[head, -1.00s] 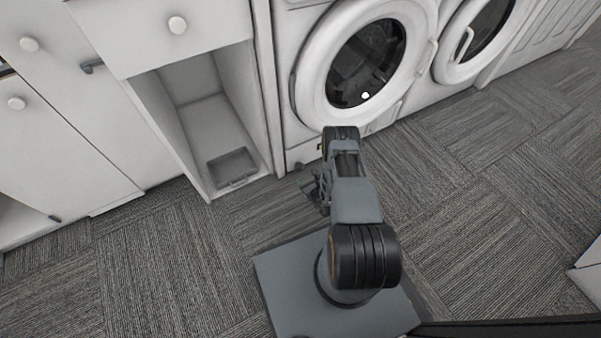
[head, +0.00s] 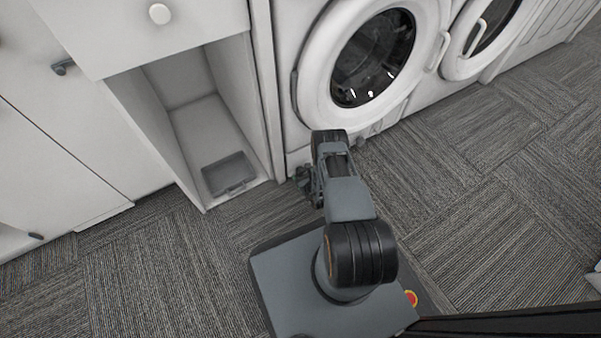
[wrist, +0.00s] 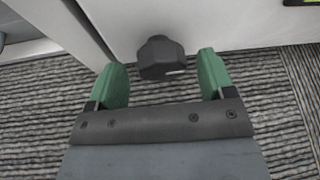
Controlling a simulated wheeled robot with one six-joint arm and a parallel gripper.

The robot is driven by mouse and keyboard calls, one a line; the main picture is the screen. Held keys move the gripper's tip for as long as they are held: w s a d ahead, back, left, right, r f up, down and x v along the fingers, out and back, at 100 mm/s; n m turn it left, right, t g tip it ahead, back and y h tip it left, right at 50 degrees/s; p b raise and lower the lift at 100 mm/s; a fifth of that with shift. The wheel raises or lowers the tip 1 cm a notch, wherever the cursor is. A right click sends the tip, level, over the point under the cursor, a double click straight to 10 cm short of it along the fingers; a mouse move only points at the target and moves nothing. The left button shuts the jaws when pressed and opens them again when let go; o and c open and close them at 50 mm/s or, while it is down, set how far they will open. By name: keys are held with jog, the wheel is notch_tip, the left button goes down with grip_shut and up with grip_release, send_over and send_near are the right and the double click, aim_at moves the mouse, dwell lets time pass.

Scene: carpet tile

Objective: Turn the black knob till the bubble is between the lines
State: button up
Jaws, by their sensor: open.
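The black knob (wrist: 161,58) sticks out low on a white front panel in the wrist view, close to the floor. It looks faceted and has a small pale mark on its lower side. My gripper (wrist: 163,80) is open, with one green finger to each side of the knob and a gap on both sides. The fingertips sit about level with the knob's lower part. In the head view my gripper (head: 306,182) is small and partly hidden by my arm, low in front of the washer. I see no bubble or lines in either view.
A front-loading washer (head: 312,100) stands ahead, with a second machine (head: 447,68) to its right. To the left is an open white cabinet bay (head: 207,130) with a grey tray (head: 206,180) on its floor. Carpet (head: 480,220) to the right is clear.

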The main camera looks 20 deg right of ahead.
jog(key=shift+w+f, duration=0.15)
jog(key=shift+w, duration=0.25)
jog(key=shift+c, duration=0.4)
jog(key=c, duration=0.8)
jog(key=shift+c, duration=0.2)
jog(key=shift+d, duration=0.1)
